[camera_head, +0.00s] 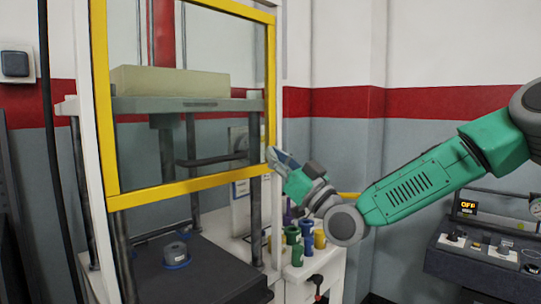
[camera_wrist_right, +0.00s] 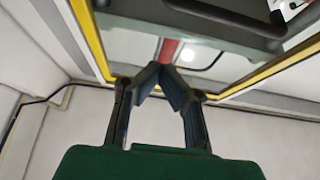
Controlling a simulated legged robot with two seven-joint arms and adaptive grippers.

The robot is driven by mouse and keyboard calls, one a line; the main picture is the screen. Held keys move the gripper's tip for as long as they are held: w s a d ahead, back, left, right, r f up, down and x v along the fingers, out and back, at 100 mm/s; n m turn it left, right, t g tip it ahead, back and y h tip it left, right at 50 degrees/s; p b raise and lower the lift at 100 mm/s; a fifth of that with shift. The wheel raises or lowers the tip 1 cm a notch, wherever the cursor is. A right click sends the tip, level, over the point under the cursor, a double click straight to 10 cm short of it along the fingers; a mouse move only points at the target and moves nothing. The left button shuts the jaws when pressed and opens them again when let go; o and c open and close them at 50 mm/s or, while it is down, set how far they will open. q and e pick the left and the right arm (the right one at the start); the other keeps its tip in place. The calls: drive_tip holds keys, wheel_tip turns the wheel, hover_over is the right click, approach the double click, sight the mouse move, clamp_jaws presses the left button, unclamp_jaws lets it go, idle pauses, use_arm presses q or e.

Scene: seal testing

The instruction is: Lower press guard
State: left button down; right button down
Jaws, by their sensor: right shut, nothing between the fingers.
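The press guard (camera_head: 190,188) is a yellow frame with a clear pane, raised in front of the press, its bottom bar above the dark lower platen (camera_head: 200,276). My left gripper is not in view.
A blue-based grey part (camera_head: 176,255) sits on the lower platen. A pale block (camera_head: 170,82) rests on the upper plate. Several coloured cylinders (camera_head: 307,234) stand on a white cabinet (camera_head: 335,262) below my right gripper. A dark control box (camera_head: 480,256) is at right.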

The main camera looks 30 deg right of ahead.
sight(246, 154)
drive_tip(key=s+a+p+x, duration=0.1)
drive_tip(key=p+x, duration=0.1)
drive_tip(key=x, duration=0.6)
drive_tip(key=f, duration=0.1)
drive_tip(key=w+f, duration=0.1)
drive_tip(key=f, duration=0.2)
drive_tip(key=shift+w+a+f, duration=0.25)
drive_tip(key=shift+w+f, duration=0.05)
drive_tip(key=shift+f, duration=0.05)
wheel_tip(246, 154, down, 29)
drive_tip(key=b, duration=2)
drive_tip(key=shift+d+r+b, duration=0.2)
drive_tip(key=shift+b, duration=0.15)
